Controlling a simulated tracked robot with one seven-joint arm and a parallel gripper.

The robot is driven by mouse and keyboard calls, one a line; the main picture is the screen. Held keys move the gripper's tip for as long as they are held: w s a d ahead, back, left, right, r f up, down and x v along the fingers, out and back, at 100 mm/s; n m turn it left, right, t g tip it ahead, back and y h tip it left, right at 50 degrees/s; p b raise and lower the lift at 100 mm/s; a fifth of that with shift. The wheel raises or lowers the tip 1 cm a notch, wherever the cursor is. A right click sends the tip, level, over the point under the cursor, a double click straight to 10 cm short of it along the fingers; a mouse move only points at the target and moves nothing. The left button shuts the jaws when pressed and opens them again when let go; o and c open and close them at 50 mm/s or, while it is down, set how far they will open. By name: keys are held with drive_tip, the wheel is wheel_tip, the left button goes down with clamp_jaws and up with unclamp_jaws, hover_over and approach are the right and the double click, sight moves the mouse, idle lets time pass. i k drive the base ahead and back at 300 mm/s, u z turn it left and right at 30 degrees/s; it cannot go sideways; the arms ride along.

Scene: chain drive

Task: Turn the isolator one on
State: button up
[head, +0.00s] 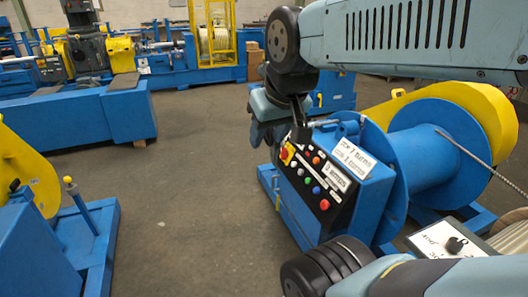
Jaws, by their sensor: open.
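A blue control box (372,193) stands at the middle right with a sloping black panel (323,209). A red and yellow rotary switch (287,154) sits at the panel's upper left corner. It looks like an isolator, but I cannot read its number or setting. My gripper (290,138) is open at the upper left of the panel, right by this switch. The arm hides part of the gripper, and I cannot tell whether a finger touches the switch. A black knob (455,244) sits on a pale labelled plate at the lower right.
Coloured buttons (324,204) and white labels are on the panel close to my gripper. A blue drum (430,148) with a yellow guard (483,110) stands behind the box. Blue machine frames (90,245) stand at the left. The grey floor (195,165) between is clear.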

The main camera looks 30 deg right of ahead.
sight(285, 154)
drive_tip(key=i, duration=0.85)
drive_tip(key=z, duration=0.05)
